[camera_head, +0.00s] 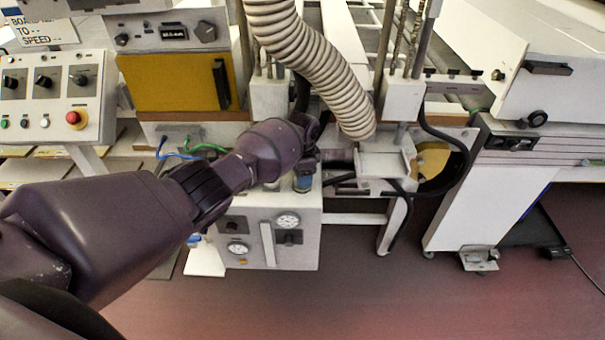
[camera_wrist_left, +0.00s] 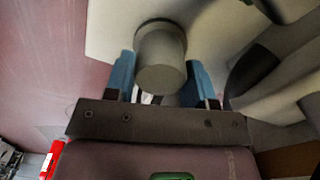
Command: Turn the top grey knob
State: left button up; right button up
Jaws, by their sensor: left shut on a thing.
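A grey cylindrical knob (camera_wrist_left: 161,68) stands out from a pale panel in the left wrist view. My left gripper (camera_wrist_left: 160,78) has its two blue fingers on either side of the knob and is shut on it. In the head view my left gripper (camera_head: 303,182) is at the top of a white box (camera_head: 250,258) with round gauges. The knob itself is hidden there behind my gripper and wrist. My right gripper is in neither view.
A ribbed hose (camera_head: 310,60) hangs just above my left wrist. Black cables (camera_head: 462,165) loop to the right. A control panel (camera_head: 52,95) with a red button stands at the left. The floor (camera_head: 350,290) in front is clear.

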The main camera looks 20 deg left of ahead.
pick_arm(q)
jog(key=o, duration=0.8)
jog(key=shift+o, duration=0.6)
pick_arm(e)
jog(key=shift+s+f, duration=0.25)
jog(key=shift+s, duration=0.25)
pick_arm(q)
jog(key=shift+r, duration=0.1)
notch_tip(320, 180, up, 6)
jog(key=shift+r+p, duration=0.15)
jog(key=shift+p, duration=0.55)
jog(key=shift+r, duration=0.5)
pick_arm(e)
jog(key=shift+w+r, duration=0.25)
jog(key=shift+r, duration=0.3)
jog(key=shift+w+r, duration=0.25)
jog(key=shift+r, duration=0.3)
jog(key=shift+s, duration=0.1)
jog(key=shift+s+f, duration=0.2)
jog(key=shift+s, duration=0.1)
